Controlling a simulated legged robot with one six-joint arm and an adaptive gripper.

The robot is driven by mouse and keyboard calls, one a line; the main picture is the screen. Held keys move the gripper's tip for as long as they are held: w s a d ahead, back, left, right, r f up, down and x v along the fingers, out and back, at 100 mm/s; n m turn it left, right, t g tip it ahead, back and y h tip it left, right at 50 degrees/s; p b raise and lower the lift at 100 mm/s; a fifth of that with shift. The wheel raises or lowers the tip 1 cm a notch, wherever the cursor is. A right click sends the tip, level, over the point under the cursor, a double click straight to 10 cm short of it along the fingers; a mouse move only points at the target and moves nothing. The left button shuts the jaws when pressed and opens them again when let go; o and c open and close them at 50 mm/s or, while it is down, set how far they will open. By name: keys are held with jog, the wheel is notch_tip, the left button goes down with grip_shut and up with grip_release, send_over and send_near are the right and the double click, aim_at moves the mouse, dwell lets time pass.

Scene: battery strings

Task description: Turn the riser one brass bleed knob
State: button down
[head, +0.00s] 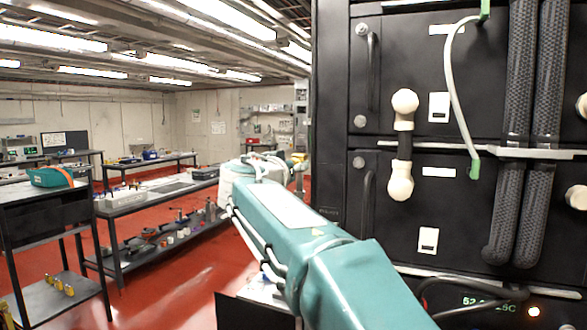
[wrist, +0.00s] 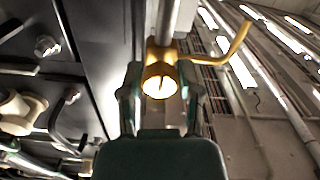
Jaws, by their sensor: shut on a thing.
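The brass bleed knob (wrist: 160,80) is in the middle of the wrist view, its slotted round end facing the camera. It sits on a brass body at the grey riser pipe (wrist: 170,18), and a bent brass lever (wrist: 234,42) reaches out to the upper right. My gripper (wrist: 161,92) is shut on the knob, one finger on each side. In the head view my teal arm reaches away to the left of the black cabinet; a small brass-coloured part (head: 298,158) shows at its far end. The fingers are mostly hidden there.
The black battery cabinet (head: 340,190) fills the right side, with handles, cream insulators (head: 404,104) and thick braided cables (head: 520,90). Its dark face (wrist: 95,35) is close on the left in the wrist view. Workbenches (head: 150,190) stand left; red floor (head: 150,285) is open between.

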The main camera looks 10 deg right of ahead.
jog(key=shift+w+f, duration=0.1)
jog(key=shift+c, duration=1.5)
grip_release()
jog(key=shift+a, duration=0.1)
jog(key=shift+a, duration=0.15)
jog(key=v, duration=1.1)
jog(key=shift+s+a, duration=0.25)
jog(key=shift+s, duration=0.05)
